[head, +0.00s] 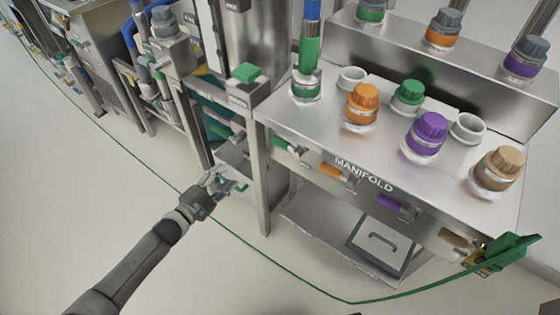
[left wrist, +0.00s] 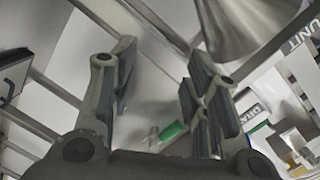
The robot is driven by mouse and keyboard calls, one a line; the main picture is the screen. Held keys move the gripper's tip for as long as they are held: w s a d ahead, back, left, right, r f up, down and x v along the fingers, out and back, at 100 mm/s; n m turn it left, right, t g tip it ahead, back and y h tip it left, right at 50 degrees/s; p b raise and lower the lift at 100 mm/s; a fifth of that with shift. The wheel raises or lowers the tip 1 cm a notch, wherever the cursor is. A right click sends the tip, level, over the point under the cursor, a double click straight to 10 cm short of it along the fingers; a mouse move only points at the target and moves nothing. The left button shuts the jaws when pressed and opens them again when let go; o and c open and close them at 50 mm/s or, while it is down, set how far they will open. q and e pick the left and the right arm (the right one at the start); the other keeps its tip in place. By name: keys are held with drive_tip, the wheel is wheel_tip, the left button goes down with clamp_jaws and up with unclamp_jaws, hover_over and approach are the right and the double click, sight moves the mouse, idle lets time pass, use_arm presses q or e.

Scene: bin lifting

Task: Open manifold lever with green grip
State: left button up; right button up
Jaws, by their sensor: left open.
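The manifold (head: 365,172) is a steel table at right. On its front edge the manifold lever with the green grip (head: 283,143) sits at the left end, pointing left-up along the edge. My left gripper (head: 222,180) is open and empty, left of and below that lever, apart from it. In the left wrist view my open fingers (left wrist: 163,85) frame a metal fitting with a green grip (left wrist: 172,130), beyond the fingers; I cannot tell whether it is the manifold's lever. My right gripper is not in view.
Levers with orange (head: 333,171), purple (head: 393,205) and tan (head: 455,240) grips line the same edge. A green hose (head: 350,301) crosses the floor. The floor at left is clear.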

use_arm(q)
drive_tip(key=d+r+m+g+h+b, duration=0.1)
drive_tip(key=d+r+m+h+b, duration=0.3)
drive_tip(key=r+m+h, duration=0.15)
drive_tip(key=m+g+h+b, duration=0.2)
drive_tip(key=m+g+h, duration=0.1)
drive_tip(key=m, duration=0.4)
approach(281, 143)
drive_tip(key=f, duration=0.1)
drive_tip(key=shift+n, duration=0.25)
drive_tip(key=x, duration=1)
drive_tip(key=shift+w, duration=0.5)
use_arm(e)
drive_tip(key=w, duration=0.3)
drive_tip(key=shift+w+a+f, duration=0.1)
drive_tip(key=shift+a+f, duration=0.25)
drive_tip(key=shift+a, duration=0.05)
use_arm(q)
clamp_jaws()
